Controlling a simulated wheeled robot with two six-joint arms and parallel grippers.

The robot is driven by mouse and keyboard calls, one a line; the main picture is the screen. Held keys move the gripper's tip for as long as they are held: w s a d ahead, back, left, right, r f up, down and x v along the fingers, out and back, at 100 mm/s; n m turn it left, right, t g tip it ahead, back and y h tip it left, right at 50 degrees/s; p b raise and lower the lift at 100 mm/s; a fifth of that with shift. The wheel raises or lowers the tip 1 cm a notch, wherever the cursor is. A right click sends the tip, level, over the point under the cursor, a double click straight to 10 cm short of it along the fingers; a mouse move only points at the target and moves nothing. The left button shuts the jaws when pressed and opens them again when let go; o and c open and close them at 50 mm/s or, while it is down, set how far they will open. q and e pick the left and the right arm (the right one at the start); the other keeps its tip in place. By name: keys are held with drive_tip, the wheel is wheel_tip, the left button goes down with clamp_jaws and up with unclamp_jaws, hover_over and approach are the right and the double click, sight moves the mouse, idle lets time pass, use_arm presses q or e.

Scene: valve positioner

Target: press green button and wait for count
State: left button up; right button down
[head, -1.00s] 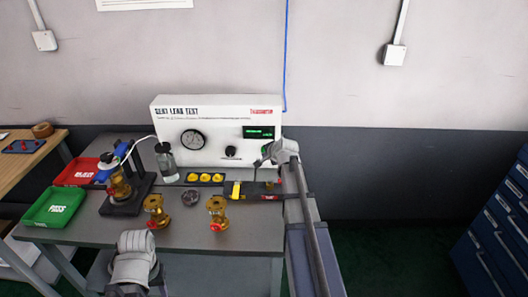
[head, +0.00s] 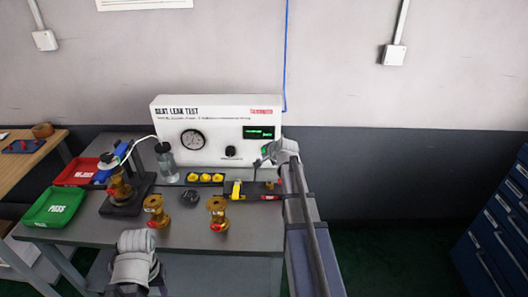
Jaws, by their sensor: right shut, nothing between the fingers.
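The white seat leak test panel (head: 215,120) stands at the back of the grey bench. It carries a round gauge (head: 193,139), a black knob (head: 230,152) and a lit green display (head: 259,132). The green button (head: 264,151) shows in part below the display, at the panel's right side. My right gripper (head: 268,153) is shut and empty right at the button and partly covers it; I cannot tell whether it touches. My left arm comes in at the bottom left, with its gripper out of the frame.
A brass valve (head: 120,187) sits in a black fixture (head: 140,194), tubed to a bottle (head: 166,163). Two loose brass valves (head: 155,210) (head: 217,212) stand in front. A green PASS tray (head: 54,208) and a red tray (head: 76,173) lie left. Yellow caps and tools lie before the panel.

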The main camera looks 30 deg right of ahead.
idle(0.7)
drive_tip(key=shift+w+d, duration=0.25)
drive_tip(key=shift+w, duration=0.15)
drive_tip(key=shift+w+d, duration=0.2)
drive_tip(key=shift+w, duration=0.15)
idle(0.7)
drive_tip(key=shift+s, duration=0.1)
drive_tip(key=shift+s+a, duration=0.45)
drive_tip(key=shift+s, duration=0.15)
idle(0.3)
drive_tip(key=s+a, duration=0.1)
drive_tip(key=s, duration=0.2)
drive_tip(key=s+a, duration=0.1)
drive_tip(key=shift+s+a, duration=0.15)
drive_tip(key=shift+a, duration=0.15)
idle(0.6)
